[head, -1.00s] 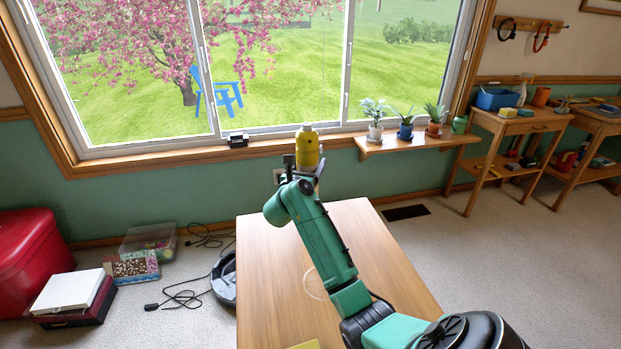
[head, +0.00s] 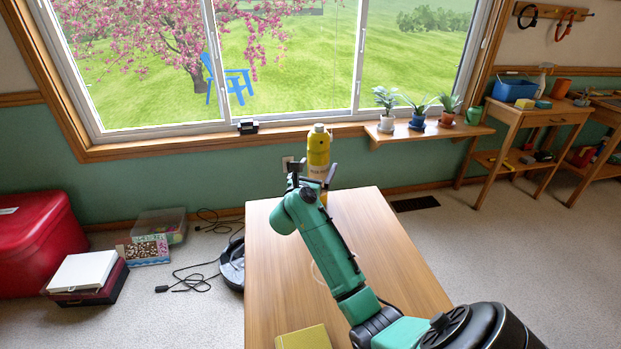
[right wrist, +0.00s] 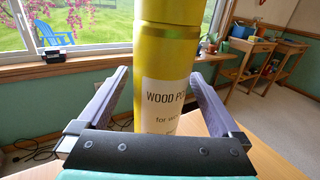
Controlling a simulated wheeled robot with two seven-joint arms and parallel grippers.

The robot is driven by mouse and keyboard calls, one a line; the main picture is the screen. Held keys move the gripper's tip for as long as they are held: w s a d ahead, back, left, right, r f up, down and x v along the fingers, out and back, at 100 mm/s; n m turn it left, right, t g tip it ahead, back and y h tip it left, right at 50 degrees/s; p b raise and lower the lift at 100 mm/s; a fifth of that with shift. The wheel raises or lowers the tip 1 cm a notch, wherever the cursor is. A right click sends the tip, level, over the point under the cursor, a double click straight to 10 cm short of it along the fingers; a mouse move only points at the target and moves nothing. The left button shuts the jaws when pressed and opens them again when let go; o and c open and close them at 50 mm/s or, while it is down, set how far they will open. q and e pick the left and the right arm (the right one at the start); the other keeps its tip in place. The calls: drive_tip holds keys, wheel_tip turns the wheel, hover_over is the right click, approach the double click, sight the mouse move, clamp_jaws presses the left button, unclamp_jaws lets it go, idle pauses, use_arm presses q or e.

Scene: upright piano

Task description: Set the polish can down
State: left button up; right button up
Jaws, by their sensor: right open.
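The yellow polish can (head: 318,146) with a pale cap is upright at the far end of the wooden table (head: 395,240). My right gripper (head: 314,176) is open around it, with one finger on each side. In the right wrist view the can (right wrist: 165,45) shows its white "WOOD PO..." label, and gaps show between it and both fingers. The can's base is mostly hidden behind the gripper, so its contact with the tabletop is not clearly seen. My left gripper is out of view.
A yellow book or pad (head: 303,338) lies at the table's near edge. A window sill and a shelf with potted plants (head: 417,118) are behind the can. A red chest (head: 38,245), boxes and a cable are on the floor at left. Much of the tabletop is clear.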

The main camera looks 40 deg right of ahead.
drive_tip(key=v, duration=0.9)
drive_tip(key=shift+a, duration=0.15)
